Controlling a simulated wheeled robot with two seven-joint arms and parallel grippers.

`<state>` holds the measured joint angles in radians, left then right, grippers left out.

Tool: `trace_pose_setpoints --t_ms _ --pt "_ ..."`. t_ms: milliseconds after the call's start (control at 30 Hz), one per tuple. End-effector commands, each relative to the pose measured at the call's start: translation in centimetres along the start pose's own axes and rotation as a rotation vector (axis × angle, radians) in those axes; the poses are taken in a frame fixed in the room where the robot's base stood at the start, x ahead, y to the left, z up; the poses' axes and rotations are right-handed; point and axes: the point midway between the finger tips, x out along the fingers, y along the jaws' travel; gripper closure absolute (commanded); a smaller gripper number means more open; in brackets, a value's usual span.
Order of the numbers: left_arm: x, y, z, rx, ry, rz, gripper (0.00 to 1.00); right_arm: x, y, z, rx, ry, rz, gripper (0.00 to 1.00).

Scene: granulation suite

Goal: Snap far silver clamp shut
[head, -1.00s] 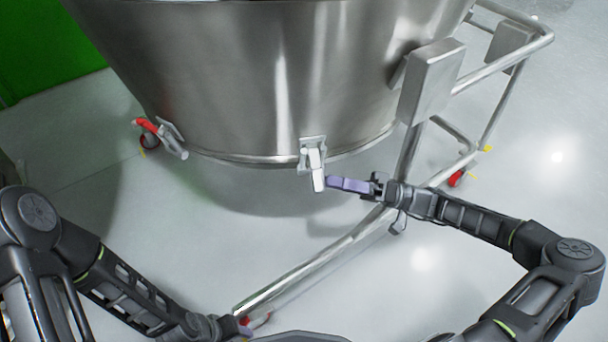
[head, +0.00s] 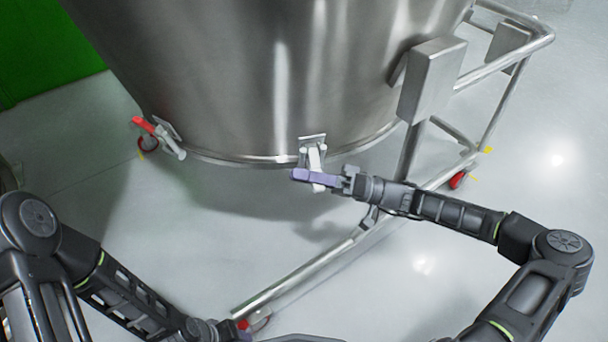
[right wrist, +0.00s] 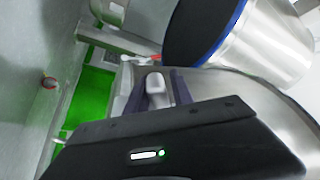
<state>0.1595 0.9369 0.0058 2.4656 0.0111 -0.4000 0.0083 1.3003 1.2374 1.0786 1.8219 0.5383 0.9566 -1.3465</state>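Two silver clamps show on the steel vessel's lower rim in the head view. One clamp (head: 313,154) is at the front, its lever hanging down and standing out from the wall. The other clamp (head: 172,140) is at the left, its lever also angled outward. My right gripper (head: 315,178) is at the front clamp, its purple fingers level with the lever's lower end. In the right wrist view the pale lever end (right wrist: 155,88) lies between the two fingers, with gaps beside it. My left gripper (head: 240,332) is low at the bottom edge, its fingers not clear.
The steel vessel (head: 240,80) fills the upper middle. Its tubular frame (head: 300,272) runs below my right arm and up to the right, with a steel box (head: 432,80) on it. Red-marked casters stand at the left and right. The floor (head: 400,290) is otherwise open.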

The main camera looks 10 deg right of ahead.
Motion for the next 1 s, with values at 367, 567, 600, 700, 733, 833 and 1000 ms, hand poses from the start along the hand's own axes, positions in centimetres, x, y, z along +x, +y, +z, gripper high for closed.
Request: trace_pose_setpoints --t_ms 367,567,600,700,733,833,1000 --pt "-0.01 -0.01 0.01 0.000 0.000 0.000 0.59 -0.02 0.02 0.00 0.000 0.000 0.000 1.00" --pt "-0.01 -0.01 0.01 0.000 0.000 0.000 0.59 -0.03 0.02 0.00 0.000 0.000 0.001 1.00" --pt "-0.01 -0.01 0.01 0.000 0.000 0.000 0.59 -0.03 0.02 0.00 0.000 0.000 0.001 1.00" --pt "-0.01 -0.01 0.01 0.000 0.000 0.000 0.59 -0.03 0.03 0.00 0.000 0.000 0.001 1.00" --pt "-0.01 -0.01 0.01 0.000 0.000 0.000 0.59 -0.03 0.03 0.00 0.000 0.000 0.001 1.00" --pt "-0.01 -0.01 0.01 0.000 0.000 0.000 0.59 -0.04 0.03 0.00 0.000 0.000 0.001 1.00" --pt "-0.01 -0.01 0.01 0.000 0.000 0.000 0.59 -0.04 0.03 0.01 0.000 0.000 0.001 1.00"
